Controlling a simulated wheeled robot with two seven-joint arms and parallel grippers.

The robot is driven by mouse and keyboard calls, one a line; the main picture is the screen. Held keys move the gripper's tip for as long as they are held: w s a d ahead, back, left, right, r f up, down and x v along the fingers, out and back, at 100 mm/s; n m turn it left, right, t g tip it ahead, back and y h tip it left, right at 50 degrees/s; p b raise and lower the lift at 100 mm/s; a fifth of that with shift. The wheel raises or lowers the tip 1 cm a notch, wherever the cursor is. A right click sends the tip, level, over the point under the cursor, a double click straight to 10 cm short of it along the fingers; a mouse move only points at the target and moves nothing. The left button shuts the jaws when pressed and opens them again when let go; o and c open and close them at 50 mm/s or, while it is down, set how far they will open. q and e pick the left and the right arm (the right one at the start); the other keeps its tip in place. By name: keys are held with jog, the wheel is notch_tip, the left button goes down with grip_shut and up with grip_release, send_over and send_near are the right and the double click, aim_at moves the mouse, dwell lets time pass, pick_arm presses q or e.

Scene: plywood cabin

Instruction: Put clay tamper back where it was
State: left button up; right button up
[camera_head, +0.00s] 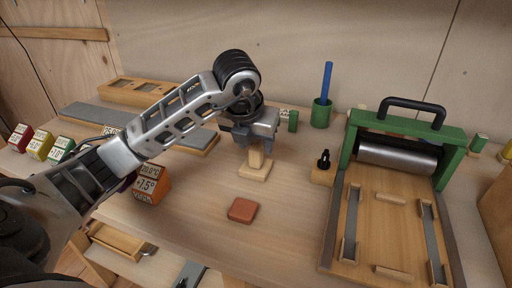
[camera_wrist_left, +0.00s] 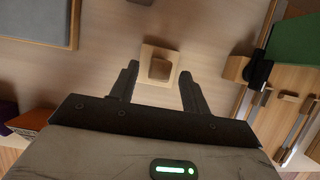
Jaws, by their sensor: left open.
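The clay tamper (camera_head: 254,170), a pale wooden block with a square base and an upright grip, stands upright on the table in the middle of the head view. It also shows in the left wrist view (camera_wrist_left: 148,52), seen from above. My left gripper (camera_head: 256,146) is just over it, open, with the grip of the tamper between or just below its fingers. In the left wrist view the fingertips (camera_wrist_left: 159,76) are apart on either side of the grip, with visible gaps. A reddish-brown clay square (camera_head: 242,211) lies flat in front of the tamper.
A green-framed roller press (camera_head: 400,145) stands at right. A small wooden block with a black knob (camera_head: 322,170) sits beside it. A green cup with a blue stick (camera_head: 321,112) is behind. An orange labelled block (camera_head: 148,185) is at left. The table front is mostly clear.

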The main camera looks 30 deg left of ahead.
pick_arm(q)
jog(key=a+p+v, duration=0.1)
jog(key=v, duration=0.7)
jog(key=shift+s+d+r, duration=0.15)
jog(key=shift+d+r, duration=0.25)
jog(key=shift+d, duration=0.1)
pick_arm(e)
jog(key=shift+r, duration=0.25)
